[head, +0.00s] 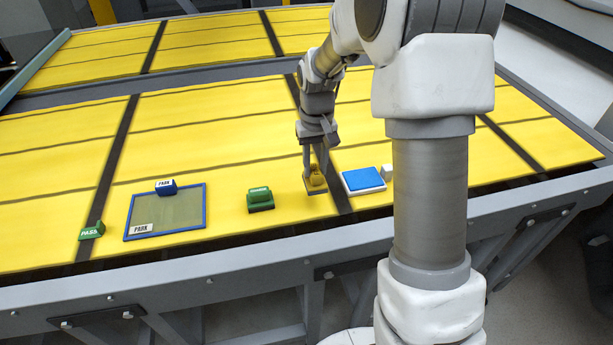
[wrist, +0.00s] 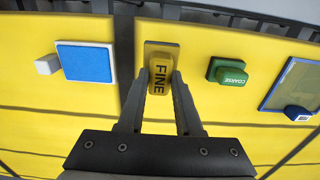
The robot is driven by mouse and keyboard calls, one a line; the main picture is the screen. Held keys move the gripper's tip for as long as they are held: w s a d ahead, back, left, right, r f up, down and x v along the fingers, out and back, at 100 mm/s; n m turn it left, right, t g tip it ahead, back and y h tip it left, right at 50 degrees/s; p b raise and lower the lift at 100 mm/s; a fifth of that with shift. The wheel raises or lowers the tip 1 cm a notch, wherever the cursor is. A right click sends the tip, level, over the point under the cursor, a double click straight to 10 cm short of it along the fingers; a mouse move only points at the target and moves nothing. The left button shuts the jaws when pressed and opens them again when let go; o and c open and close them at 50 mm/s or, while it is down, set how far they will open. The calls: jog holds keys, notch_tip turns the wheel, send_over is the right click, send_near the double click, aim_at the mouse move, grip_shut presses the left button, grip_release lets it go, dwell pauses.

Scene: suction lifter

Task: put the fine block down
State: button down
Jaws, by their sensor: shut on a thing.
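The fine block (head: 316,180) is yellow with a flat base, and the word FINE shows on it in the wrist view (wrist: 160,74). My gripper (head: 316,172) is shut on it, with one finger on each side in the wrist view (wrist: 160,82). The block is upright, low over the yellow table (head: 220,140), just left of a dark seam. I cannot tell whether its base touches the surface.
The green COARSE block (head: 260,198) stands to the left, and a blue pad (head: 362,179) with a white block (head: 387,172) to the right. Further left are a blue-framed PARK mat (head: 165,215), a blue PARK block (head: 166,187) and a green PASS block (head: 92,231).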

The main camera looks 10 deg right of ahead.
jog(key=shift+w+a+f, duration=0.8)
jog(key=shift+w+a, duration=0.05)
jog(key=shift+w, duration=0.2)
jog(key=shift+f+p, duration=0.35)
jog(key=shift+f, duration=1.65)
jog(key=shift+f, duration=0.15)
jog(key=c, duration=0.6)
grip_release()
